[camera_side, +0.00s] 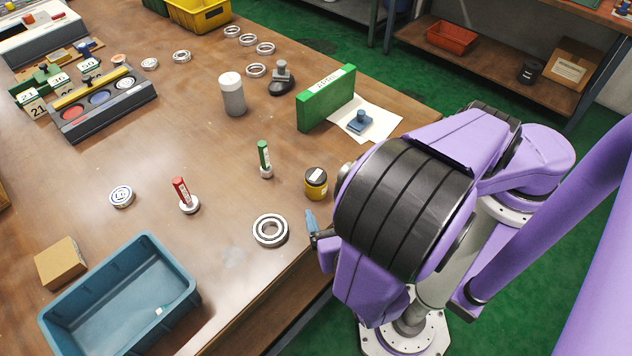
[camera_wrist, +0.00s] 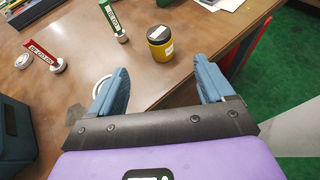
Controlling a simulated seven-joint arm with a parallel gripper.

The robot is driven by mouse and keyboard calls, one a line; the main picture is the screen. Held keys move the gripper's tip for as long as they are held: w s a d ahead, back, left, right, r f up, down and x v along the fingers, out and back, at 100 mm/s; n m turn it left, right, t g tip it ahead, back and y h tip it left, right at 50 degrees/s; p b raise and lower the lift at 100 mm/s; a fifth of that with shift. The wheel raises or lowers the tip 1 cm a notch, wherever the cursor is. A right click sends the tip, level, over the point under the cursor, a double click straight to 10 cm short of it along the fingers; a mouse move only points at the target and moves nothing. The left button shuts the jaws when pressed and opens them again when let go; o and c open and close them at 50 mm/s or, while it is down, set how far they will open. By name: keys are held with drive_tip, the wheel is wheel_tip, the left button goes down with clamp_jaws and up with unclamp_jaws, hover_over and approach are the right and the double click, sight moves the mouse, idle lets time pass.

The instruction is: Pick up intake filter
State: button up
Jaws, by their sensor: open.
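I see nothing clearly marked as the intake filter. A grey cylinder with a white top (camera_side: 233,95) stands upright at the middle back of the table and may be it; I cannot tell. A yellow jar with a dark lid (camera_side: 316,184) stands near the table's right edge. The jar also shows in the wrist view (camera_wrist: 160,44), just beyond the fingertips. My gripper (camera_wrist: 160,66) is open and empty, its blue fingers spread wide. In the side view one blue finger (camera_side: 311,221) shows at the table edge, in front of the jar; the other is hidden.
A large bearing ring (camera_side: 270,231) lies by the front edge, partly behind the left finger in the wrist view. Red (camera_side: 183,191) and green (camera_side: 264,158) posts stand nearby. A blue bin (camera_side: 62,318) is front left. The middle of the table is mostly clear.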

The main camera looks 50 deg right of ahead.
sight(314, 173)
drive_tip(key=x, duration=1.7)
drive_tip(key=shift+w+f, duration=0.1)
drive_tip(key=c, duration=1.1)
